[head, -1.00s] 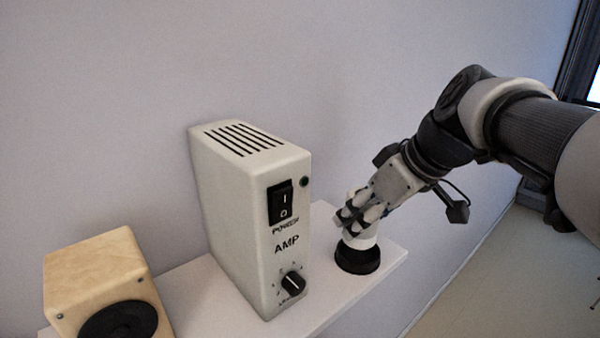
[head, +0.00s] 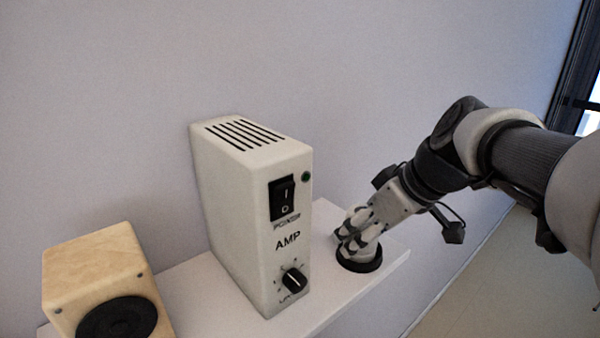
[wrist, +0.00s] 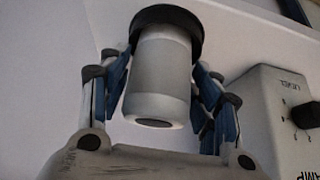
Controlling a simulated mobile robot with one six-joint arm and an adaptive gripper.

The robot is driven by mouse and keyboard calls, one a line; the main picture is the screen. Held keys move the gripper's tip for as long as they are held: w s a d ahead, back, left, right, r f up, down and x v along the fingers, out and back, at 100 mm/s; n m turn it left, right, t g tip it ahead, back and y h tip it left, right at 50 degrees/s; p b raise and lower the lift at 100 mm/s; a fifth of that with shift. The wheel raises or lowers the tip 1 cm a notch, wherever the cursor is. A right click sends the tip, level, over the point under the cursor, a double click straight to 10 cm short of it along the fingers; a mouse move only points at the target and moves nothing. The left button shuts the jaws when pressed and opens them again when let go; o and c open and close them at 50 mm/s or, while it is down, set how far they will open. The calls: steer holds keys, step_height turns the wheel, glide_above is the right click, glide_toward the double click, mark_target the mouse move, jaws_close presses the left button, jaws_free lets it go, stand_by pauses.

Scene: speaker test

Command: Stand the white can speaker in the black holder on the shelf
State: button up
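The white can speaker (wrist: 160,80) stands between my fingers in the wrist view, its far end inside the black ring of the holder (wrist: 180,17). In the head view the holder (head: 360,265) sits near the right end of the shelf (head: 185,290), and the can's lower part (head: 356,253) shows just above its rim. My gripper (head: 357,236) comes down at a tilt from the upper right. In the wrist view my gripper (wrist: 163,66) has its blue-padded fingers on both sides of the can, their tips close against it near the ring. The depth of seating is hidden.
A white amp (head: 255,220) stands on the shelf left of the holder, close to my gripper; it also shows in the wrist view (wrist: 280,110). A wooden speaker (head: 95,265) stands at the far left. The wall is behind.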

steer(key=shift+o, duration=0.8)
steer(key=shift+r+p, duration=0.55)
steer(key=shift+p, duration=0.05)
steer(key=v, duration=1.1)
steer(key=shift+s+d+r+b, duration=0.2)
steer(key=shift+r+b, duration=0.05)
steer(key=shift+b, duration=0.1)
steer(key=s+a+f+m+h, duration=0.2)
steer(key=s+f+m, duration=0.1)
steer(key=s+f, duration=0.45)
steer(key=s+a+f+m+h, duration=0.2)
steer(key=s+f+m, duration=0.3)
steer(key=f, duration=0.4)
steer(key=s+f+b, duration=0.3)
steer(key=f+b, duration=2.3)
steer(key=f, duration=0.4)
steer(key=shift+s+n+g+b, duration=0.25)
steer(key=shift+n+g+b, duration=0.05)
steer(key=shift+n+g, duration=0.1)
